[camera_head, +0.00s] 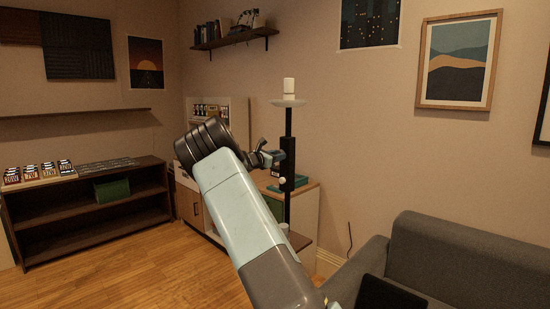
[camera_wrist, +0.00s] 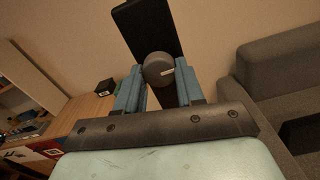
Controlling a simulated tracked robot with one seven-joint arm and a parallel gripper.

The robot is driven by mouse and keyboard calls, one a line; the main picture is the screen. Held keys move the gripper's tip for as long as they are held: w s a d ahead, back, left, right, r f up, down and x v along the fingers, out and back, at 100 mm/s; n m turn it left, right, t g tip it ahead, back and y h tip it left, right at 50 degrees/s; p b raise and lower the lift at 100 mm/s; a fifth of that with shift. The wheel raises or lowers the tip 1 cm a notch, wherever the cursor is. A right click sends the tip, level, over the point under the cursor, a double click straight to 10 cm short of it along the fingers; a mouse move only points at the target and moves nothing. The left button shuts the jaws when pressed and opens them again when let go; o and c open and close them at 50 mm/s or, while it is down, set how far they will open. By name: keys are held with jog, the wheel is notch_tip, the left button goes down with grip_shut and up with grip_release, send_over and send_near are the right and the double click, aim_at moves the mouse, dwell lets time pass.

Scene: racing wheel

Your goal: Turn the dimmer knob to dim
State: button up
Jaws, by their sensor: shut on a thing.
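The dimmer knob (camera_wrist: 158,70) is a round dark grey knob with a short white mark pointing right and slightly up. It sits in front of a black panel (camera_wrist: 146,25). My gripper (camera_wrist: 158,85) is shut on the knob, one blue finger on each side. In the head view my gripper (camera_head: 274,158) reaches the black upright post (camera_head: 289,208), which carries a white lamp-like top (camera_head: 289,87) on a pale disc. A small white round piece (camera_head: 282,181) shows lower on the post. I cannot make out the knob in the head view.
A wooden-topped cabinet (camera_head: 305,189) stands behind the post; a small black box (camera_wrist: 105,86) is on its top in the wrist view. A grey sofa (camera_head: 470,262) is at the right. A dark low shelf (camera_head: 90,210) is at the left, with open wooden floor before it.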

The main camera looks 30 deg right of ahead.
jog(key=shift+s+d+f, duration=0.2)
jog(key=shift+d+f, duration=0.05)
jog(key=o, duration=1)
jog(key=shift+r, duration=0.1)
jog(key=shift+o, duration=0.2)
jog(key=shift+w+a+r, duration=0.1)
jog(key=v, duration=1.3)
jog(key=shift+a, duration=0.35)
